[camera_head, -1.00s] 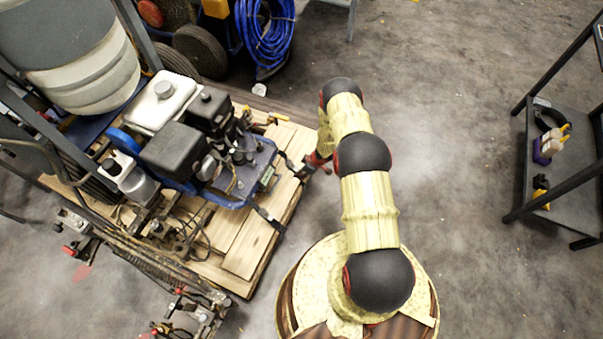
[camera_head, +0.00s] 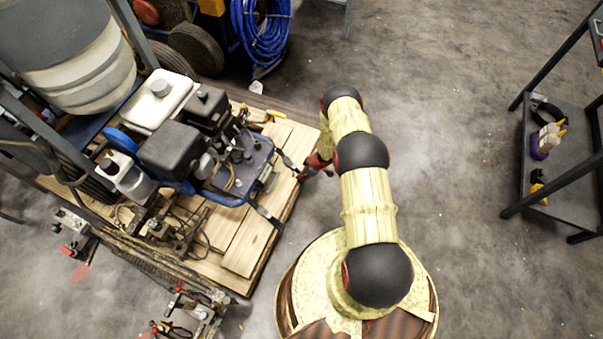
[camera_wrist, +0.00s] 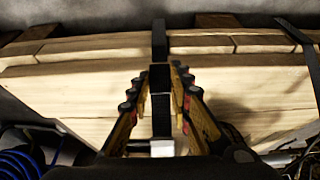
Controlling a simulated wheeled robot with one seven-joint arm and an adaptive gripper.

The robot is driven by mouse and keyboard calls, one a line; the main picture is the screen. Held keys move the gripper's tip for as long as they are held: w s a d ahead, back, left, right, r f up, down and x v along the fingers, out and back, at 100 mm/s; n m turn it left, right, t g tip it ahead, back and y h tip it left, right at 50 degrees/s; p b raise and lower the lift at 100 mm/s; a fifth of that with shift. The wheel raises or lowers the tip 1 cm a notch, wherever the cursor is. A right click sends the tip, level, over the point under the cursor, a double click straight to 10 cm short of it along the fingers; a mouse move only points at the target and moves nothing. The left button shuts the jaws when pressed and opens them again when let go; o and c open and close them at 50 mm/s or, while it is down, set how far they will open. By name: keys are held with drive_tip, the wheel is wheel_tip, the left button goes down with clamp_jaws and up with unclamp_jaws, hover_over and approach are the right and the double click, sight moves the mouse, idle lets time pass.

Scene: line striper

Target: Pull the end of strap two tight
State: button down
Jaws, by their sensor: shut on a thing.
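A wooden pallet (camera_head: 245,250) carries the line striper (camera_head: 190,150). A dark strap (camera_head: 288,161) runs from the machine's frame to the pallet's right edge, where my gripper (camera_head: 316,167) is. In the wrist view my gripper (camera_wrist: 160,72) is shut on this black strap (camera_wrist: 161,115), which passes between the fingers and over the pallet's edge (camera_wrist: 90,95). A pale metal piece (camera_wrist: 162,148) sits on the strap nearer the machine. A second dark strap (camera_head: 267,215) lies nearer the pallet's front right; it also shows at the right of the wrist view (camera_wrist: 297,36). I cannot tell the straps' numbers.
A black shelf cart (camera_head: 565,180) with bottles stands at the right. A coiled blue hose (camera_head: 262,30) and wheels (camera_head: 195,48) are behind the pallet. The concrete floor (camera_head: 440,140) between pallet and cart is clear.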

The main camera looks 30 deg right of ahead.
drive_tip(key=shift+s+d+f, duration=0.15)
drive_tip(key=shift+s+f, duration=0.05)
drive_tip(key=shift+f, duration=0.3)
drive_tip(key=shift+s+d+f, duration=0.2)
drive_tip(key=shift+s+f, duration=0.05)
drive_tip(key=shift+f, duration=0.25)
drive_tip(key=shift+s+d+f, duration=0.15)
drive_tip(key=shift+s+f, duration=0.05)
drive_tip(key=shift+f, duration=0.3)
drive_tip(key=c, duration=1.6)
unclamp_jaws()
drive_tip(key=o, duration=0.4)
drive_tip(key=shift+r, duration=0.1)
drive_tip(key=p+v, duration=0.3)
drive_tip(key=v, duration=0.3)
drive_tip(key=shift+s+d+r+p, duration=0.1)
drive_tip(key=shift+s+r+p, duration=0.1)
drive_tip(key=shift+r+p, duration=0.15)
